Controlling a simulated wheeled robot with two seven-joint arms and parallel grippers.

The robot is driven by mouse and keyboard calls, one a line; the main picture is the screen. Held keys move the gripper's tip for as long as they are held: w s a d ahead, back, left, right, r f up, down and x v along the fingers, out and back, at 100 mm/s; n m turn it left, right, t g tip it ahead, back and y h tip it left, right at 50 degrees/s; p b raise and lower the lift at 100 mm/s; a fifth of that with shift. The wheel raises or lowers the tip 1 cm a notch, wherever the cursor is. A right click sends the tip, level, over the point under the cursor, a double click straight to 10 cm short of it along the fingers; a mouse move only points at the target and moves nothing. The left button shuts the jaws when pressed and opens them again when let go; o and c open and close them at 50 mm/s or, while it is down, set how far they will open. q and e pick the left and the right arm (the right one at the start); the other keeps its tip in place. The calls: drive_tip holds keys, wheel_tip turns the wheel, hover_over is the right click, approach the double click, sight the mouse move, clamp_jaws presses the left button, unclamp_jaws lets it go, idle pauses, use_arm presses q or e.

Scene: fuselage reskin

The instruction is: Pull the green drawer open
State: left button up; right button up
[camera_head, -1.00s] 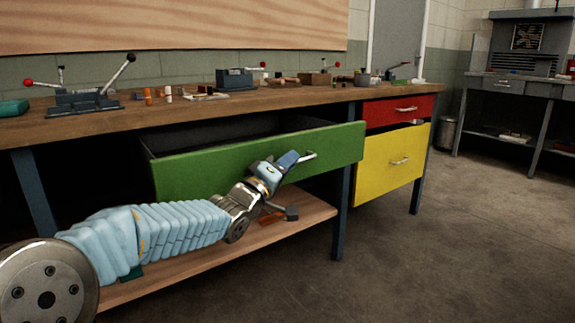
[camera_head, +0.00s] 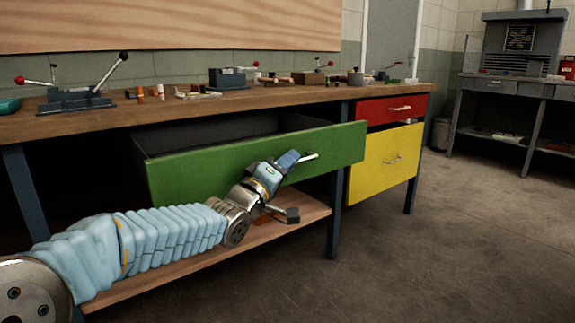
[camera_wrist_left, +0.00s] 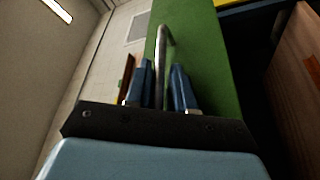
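The green drawer (camera_head: 225,170) is under the left part of the workbench and stands well out, its dark inside showing behind the front. Its metal bar handle (camera_head: 308,157) is near the right end of the front. My left gripper (camera_head: 291,160) is at this handle. In the left wrist view, the blue fingers of my left gripper (camera_wrist_left: 161,82) lie close on either side of the handle bar (camera_wrist_left: 160,50), closed around it. The green front (camera_wrist_left: 205,60) fills the area to the right of the bar. My right gripper is not in view.
A red drawer (camera_head: 390,109) and a yellow drawer (camera_head: 385,165) are to the right. A bench leg (camera_head: 335,215) and a low wooden shelf (camera_head: 190,267) are below. Tools and a lever fixture (camera_head: 85,98) stand on the benchtop (camera_head: 190,106). The floor at right is clear.

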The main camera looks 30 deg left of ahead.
use_arm(q)
drive_tip(key=v, duration=1.3)
drive_tip(key=shift+s+p, duration=0.35)
drive_tip(key=shift+s, duration=0.05)
drive_tip(key=shift+f, duration=0.1)
